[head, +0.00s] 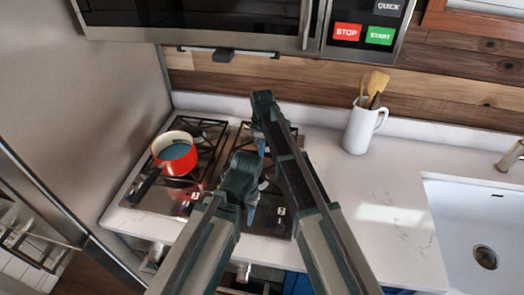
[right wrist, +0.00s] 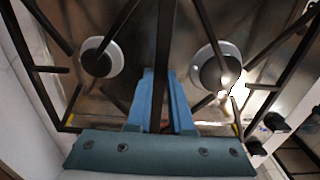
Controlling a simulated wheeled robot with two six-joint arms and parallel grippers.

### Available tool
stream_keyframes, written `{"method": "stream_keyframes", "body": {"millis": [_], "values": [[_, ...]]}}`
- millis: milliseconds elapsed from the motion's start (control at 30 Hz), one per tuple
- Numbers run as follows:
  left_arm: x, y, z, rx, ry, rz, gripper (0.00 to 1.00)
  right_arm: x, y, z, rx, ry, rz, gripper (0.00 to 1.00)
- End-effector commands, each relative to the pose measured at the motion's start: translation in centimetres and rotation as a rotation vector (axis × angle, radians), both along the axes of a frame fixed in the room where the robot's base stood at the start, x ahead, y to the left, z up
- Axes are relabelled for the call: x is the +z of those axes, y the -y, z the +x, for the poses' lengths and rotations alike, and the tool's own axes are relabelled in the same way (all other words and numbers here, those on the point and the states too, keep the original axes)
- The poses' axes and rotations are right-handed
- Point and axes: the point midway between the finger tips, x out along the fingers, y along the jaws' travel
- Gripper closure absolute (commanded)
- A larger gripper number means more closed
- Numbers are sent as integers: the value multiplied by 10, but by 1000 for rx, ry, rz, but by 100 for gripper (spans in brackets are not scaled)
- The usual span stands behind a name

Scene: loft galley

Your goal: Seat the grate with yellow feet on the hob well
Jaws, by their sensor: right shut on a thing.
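The grate with yellow feet (right wrist: 166,45) is a black bar frame, and small yellow marks show at its lower corners in the right wrist view. My right gripper (right wrist: 160,100) has its blue fingers shut on the grate's middle bar. In the head view the grate is mostly hidden behind my arms, over the right half of the hob (head: 274,224). Two round burners show beneath the bars in the wrist view. I cannot tell whether the feet touch the well. My left arm's end (head: 240,178) is low over the hob, and its finger opening is hidden.
A red pot (head: 175,154) stands on the hob's left grate (head: 206,135). A white jug (head: 360,128) with wooden utensils stands at the back right, and a sink (head: 475,215) lies farther right. The counter between hob and sink is clear. A microwave (head: 200,20) hangs above.

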Motion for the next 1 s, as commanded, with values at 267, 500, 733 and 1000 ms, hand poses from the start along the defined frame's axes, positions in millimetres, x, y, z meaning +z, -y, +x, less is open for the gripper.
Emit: {"method": "stream_keyframes", "body": {"millis": [267,500,733,1000], "values": [[0,0,0,0,0,0,50,0,0,0,0,0,0,100],[-1,0,0,0,0,0,50,-1,0,0,0,0,0,100],[-5,0,0,0,0,0,50,-5,0,0,0,0,0,100],[-6,0,0,0,0,0,50,-6,0,0,0,0,0,100]]}}
